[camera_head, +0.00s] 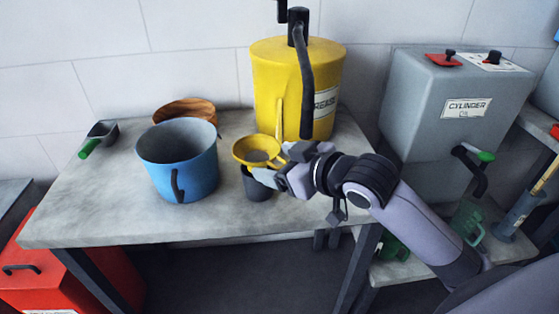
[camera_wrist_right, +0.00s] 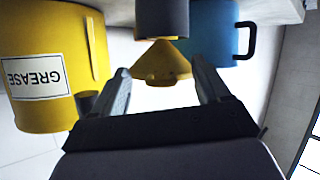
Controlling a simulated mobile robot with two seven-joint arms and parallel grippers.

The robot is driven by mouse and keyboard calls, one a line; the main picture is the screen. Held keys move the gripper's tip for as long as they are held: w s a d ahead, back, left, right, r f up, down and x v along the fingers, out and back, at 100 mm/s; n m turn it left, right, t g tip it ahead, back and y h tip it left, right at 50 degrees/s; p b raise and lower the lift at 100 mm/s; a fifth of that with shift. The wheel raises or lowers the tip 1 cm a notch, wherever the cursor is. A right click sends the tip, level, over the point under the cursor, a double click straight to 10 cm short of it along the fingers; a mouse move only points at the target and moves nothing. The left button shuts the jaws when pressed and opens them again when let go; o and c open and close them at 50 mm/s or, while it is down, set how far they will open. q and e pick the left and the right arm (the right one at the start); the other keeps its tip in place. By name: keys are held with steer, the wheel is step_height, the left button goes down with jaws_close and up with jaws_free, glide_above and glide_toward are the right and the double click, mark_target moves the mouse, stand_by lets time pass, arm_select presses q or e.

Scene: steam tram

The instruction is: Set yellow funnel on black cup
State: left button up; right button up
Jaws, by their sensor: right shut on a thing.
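The yellow funnel (camera_head: 257,148) is upright with its wide mouth up, directly over the black cup (camera_head: 257,188) on the table. The wrist view appears upside down: the funnel (camera_wrist_right: 160,60) widens away from the dark cup (camera_wrist_right: 161,18), with no clear gap between them. The funnel's spout is hidden, and I cannot tell whether its weight rests on the cup. My right gripper (camera_head: 268,166) reaches in from the right and is shut on the funnel; its fingers (camera_wrist_right: 160,88) flank it in the wrist view. My left gripper is not in view.
A blue pot (camera_head: 178,160) stands left of the cup, with a wooden bowl (camera_head: 185,108) behind it. A large yellow grease can (camera_head: 280,90) stands behind the funnel. A green-handled scoop (camera_head: 98,135) lies at the far left. The table's front left (camera_head: 90,220) is clear.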

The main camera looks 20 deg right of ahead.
steer(key=shift+f+b, duration=0.45)
steer(key=shift+f, duration=0.6)
steer(key=o, duration=1)
steer(key=shift+o, duration=0.2)
steer(key=shift+r, duration=0.1)
steer(key=shift+r+p+v, duration=0.25)
steer(key=shift+p+v, duration=0.75)
steer(key=shift+v, duration=0.35)
steer(key=shift+r+p+v, duration=0.2)
steer(key=shift+p+v, duration=0.8)
steer(key=shift+v, duration=0.35)
steer(key=shift+w, duration=0.2)
